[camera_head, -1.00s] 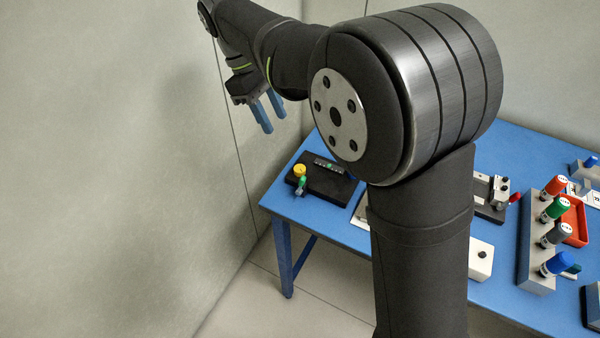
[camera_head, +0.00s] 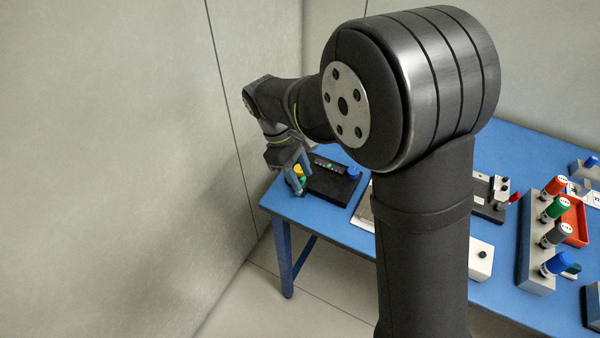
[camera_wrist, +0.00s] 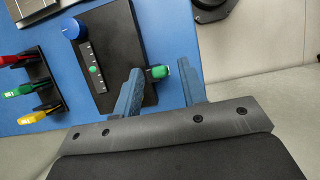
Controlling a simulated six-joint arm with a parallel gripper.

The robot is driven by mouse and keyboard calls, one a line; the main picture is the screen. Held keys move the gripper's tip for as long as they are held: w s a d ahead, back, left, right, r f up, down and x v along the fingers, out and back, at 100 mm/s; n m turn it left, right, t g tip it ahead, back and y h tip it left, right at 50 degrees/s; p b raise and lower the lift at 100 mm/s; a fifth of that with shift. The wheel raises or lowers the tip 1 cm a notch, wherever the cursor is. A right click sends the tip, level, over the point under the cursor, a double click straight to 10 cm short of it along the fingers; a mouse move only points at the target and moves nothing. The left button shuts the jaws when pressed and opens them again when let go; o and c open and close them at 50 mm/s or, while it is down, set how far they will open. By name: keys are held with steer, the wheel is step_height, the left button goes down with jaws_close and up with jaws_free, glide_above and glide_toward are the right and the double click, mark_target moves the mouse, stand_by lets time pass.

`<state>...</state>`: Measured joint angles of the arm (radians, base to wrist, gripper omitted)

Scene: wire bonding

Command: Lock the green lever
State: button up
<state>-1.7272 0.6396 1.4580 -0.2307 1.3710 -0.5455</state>
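The green lever (camera_wrist: 160,72) sits at the edge of a black fixture plate (camera_wrist: 120,35) in the wrist view. My gripper (camera_wrist: 160,65) is open, with one blue finger on each side of the lever's green tip. The left finger looks very close to the lever; I cannot tell whether it touches. In the head view my gripper (camera_head: 298,176) is at the left end of the fixture (camera_head: 333,188), and its fingers partly hide the lever and the yellow part (camera_head: 299,171) beside it.
The fixture also carries a blue knob (camera_wrist: 73,29) and a strip with a small green button (camera_wrist: 94,70). Red, yellow and green handled pieces (camera_wrist: 28,88) stand left in the wrist view. A rack of coloured cylinders (camera_head: 540,240) stands at the right of the blue table (camera_head: 400,290).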

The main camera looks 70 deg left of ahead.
steer(key=shift+f, duration=0.1)
jaws_close()
